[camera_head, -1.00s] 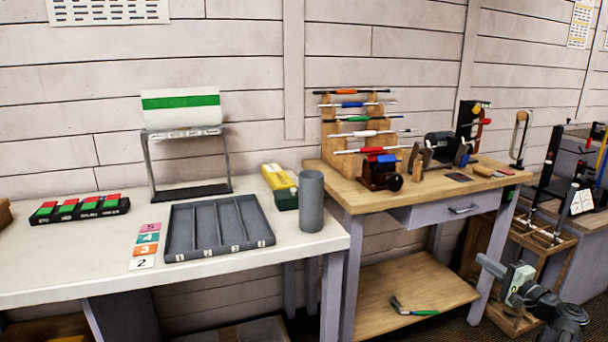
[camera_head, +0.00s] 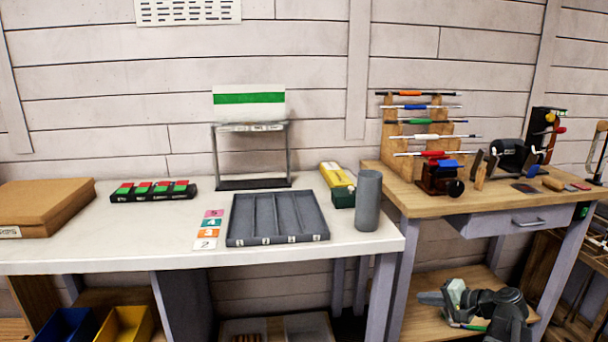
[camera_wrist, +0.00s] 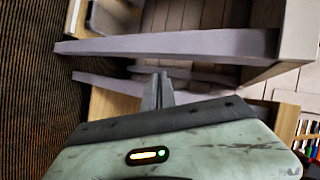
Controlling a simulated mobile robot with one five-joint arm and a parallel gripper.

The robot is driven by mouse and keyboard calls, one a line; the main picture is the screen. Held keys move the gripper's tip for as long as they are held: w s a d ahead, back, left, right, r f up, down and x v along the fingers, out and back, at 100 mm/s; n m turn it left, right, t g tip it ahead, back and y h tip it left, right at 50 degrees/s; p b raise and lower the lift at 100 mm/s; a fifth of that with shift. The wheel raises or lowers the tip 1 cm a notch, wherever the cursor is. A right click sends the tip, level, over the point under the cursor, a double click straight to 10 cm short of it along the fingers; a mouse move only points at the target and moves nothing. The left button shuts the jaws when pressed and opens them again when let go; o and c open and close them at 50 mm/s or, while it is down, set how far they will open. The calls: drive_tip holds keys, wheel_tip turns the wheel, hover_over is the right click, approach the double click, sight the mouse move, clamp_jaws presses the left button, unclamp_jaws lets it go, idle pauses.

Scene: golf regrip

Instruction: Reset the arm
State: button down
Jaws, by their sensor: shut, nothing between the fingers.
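My gripper (camera_head: 432,298) is at the lower right of the head view, in front of the wooden workbench and its lower shelf. Its fingers are together and hold nothing. In the wrist view the closed fingers (camera_wrist: 158,92) stick out past the pale green gripper body, with the grey bench legs beyond them. My folded dark arm hides part of the lower shelf. No task object is in contact with the gripper.
The white table (camera_head: 120,240) carries a grey divided tray (camera_head: 235,238), a grey cylinder (camera_head: 368,200) and a cardboard box (camera_head: 45,205). The wooden bench (camera_head: 430,205) carries a club rack (camera_head: 395,130) and a vise (camera_head: 436,178). Blue and yellow bins (camera_head: 125,325) sit below.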

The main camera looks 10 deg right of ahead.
drive_tip(key=s+a+f+n+g+h, duration=0.2)
drive_tip(key=a+f+n+g, duration=0.2)
drive_tip(key=a, duration=0.7)
drive_tip(key=s+a+f+n+g+h, duration=0.1)
drive_tip(key=a+f+n+g, duration=0.25)
drive_tip(key=a, duration=0.75)
drive_tip(key=s+a+f+n+g+h, duration=0.2)
drive_tip(key=a+f+n+g, duration=0.15)
drive_tip(key=a, duration=0.75)
wheel_tip(320, 180, up, 28)
drive_tip(key=p, duration=2.9)
drive_tip(key=shift+r, duration=0.25)
drive_tip(key=shift+s, duration=0.1)
